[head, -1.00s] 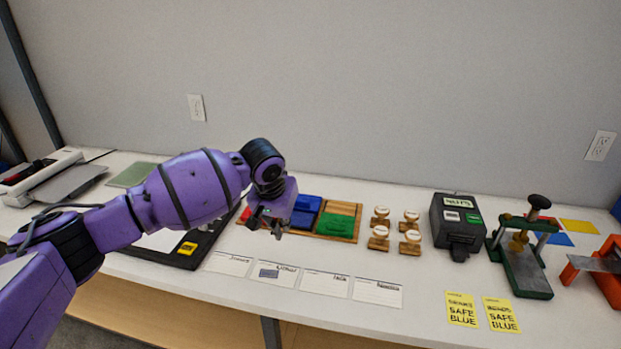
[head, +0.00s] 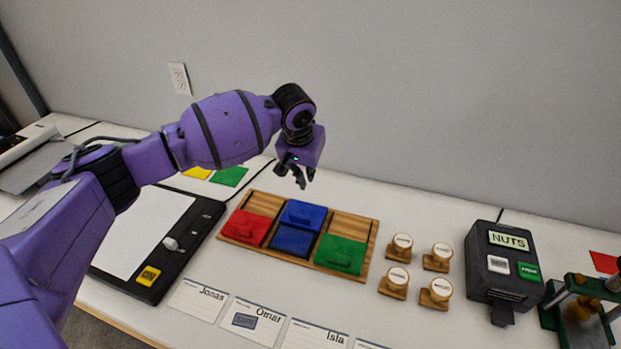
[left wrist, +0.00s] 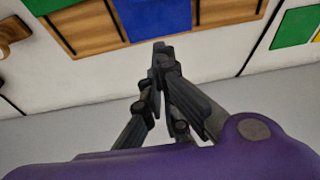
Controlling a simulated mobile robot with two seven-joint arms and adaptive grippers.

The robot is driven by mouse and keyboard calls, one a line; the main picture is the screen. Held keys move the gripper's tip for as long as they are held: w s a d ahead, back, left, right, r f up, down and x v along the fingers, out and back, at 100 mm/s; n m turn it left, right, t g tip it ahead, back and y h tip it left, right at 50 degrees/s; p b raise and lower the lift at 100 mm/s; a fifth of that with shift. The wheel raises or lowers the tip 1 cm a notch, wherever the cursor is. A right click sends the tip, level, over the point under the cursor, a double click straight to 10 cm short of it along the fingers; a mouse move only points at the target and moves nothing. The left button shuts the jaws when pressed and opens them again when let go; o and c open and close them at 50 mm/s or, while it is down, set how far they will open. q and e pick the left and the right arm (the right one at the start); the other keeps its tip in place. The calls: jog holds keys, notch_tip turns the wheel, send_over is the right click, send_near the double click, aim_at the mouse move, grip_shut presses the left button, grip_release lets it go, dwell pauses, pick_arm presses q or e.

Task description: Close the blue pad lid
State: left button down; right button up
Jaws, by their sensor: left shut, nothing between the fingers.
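The blue pad (head: 293,240) sits in the middle of a wooden tray (head: 375,236), its dark blue face uncovered. Its blue lid (head: 303,214) is open, folded back behind the pad toward the wall. A red pad (head: 246,227) at the left and a green pad (head: 340,253) at the right have their lids down. My left gripper (head: 301,181) is shut and empty, above and behind the blue lid, apart from it. In the left wrist view its fingertips (left wrist: 160,47) show in front of a blue surface (left wrist: 153,17). My right gripper is not in view.
Wooden stamps (head: 399,247) and a dark label machine (head: 503,270) stand right of the tray. A black clipboard-like board (head: 150,235) lies left. Name cards (head: 254,320) lie in front. The wall is close behind my left gripper.

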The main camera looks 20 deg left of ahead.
aim_at(309, 208)
pick_arm(q)
jog(key=x, duration=0.3)
jog(key=shift+s+f, duration=0.25)
jog(key=b+x, duration=0.1)
jog(key=x, duration=0.4)
jog(key=shift+w+f, duration=0.3)
jog(key=s, duration=0.1)
jog(key=s+r+p, duration=0.1)
jog(key=s, duration=0.1)
jog(key=shift+a, duration=0.1)
jog(key=shift+s+f, duration=0.15)
jog(key=shift+s, duration=0.2)
jog(key=shift+s+f, duration=0.1)
jog(key=shift+f, duration=0.1)
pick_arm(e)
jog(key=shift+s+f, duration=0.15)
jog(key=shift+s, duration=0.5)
